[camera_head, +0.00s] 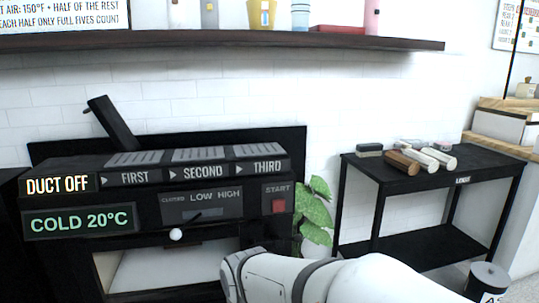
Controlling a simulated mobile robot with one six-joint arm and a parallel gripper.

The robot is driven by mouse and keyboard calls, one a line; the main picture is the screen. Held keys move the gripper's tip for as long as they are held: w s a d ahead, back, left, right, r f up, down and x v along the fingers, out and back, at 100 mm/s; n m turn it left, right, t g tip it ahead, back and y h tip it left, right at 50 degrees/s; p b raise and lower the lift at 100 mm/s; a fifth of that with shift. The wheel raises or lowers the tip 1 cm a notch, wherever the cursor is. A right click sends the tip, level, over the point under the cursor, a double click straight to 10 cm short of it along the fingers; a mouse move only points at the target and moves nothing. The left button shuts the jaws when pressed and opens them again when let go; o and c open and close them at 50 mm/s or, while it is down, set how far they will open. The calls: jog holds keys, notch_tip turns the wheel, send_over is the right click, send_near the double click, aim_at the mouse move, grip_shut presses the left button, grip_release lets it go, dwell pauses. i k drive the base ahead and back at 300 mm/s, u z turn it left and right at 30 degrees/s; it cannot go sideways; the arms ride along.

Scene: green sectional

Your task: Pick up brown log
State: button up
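The brown log (401,162) lies on top of a black table (444,179) at the right, near its left end. My white arm crosses the bottom middle of the view, well in front of and below the table. My gripper is not in view, so I cannot see its fingers.
A black stove-like unit (110,225) with labels and a lever fills the left. A plant (315,208) stands between it and the table. A dark canister (488,281) is at the lower right. A shelf (220,44) runs above. The table's right half is clear.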

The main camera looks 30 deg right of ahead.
aim_at(406, 166)
jog(key=z, duration=1.7)
